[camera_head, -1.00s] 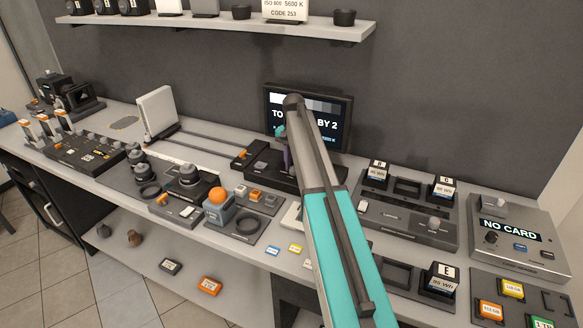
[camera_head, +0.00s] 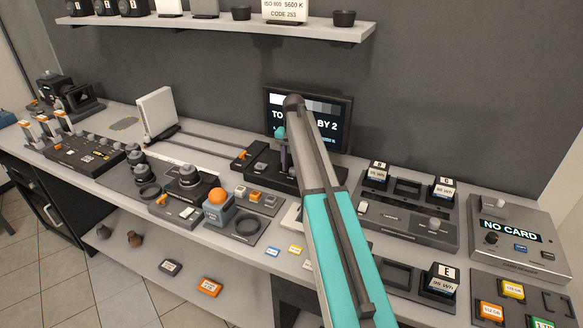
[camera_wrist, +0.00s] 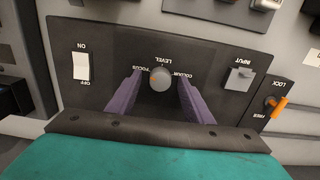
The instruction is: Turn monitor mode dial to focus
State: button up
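The monitor mode dial (camera_wrist: 160,78) is a round grey knob on a dark panel (camera_wrist: 100,65). Labels FOCUS, LEVEL and COLOUR run around its far side; I cannot clearly tell where its pointer stands. My gripper (camera_wrist: 161,82) is open, its two purple fingers on either side of the dial, with a visible gap on each side. In the head view my arm hides the dial and most of the gripper. The monitor (camera_head: 340,118) stands behind my arm, its screen text partly hidden.
A white ON/OFF rocker (camera_wrist: 81,66) is left of the dial. A grey INPUT switch (camera_wrist: 238,78) and an orange LOCK/FREE lever (camera_wrist: 275,105) are to its right. The desk holds an orange ball control (camera_head: 217,196), a battery charger (camera_head: 405,222) and a card reader (camera_head: 515,235).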

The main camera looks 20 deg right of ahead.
aim_at(293, 169)
notch_tip(293, 169, up, 14)
jog(key=p, duration=0.7)
dwell(0.4)
jog(key=shift+f, duration=0.15)
dwell(0.5)
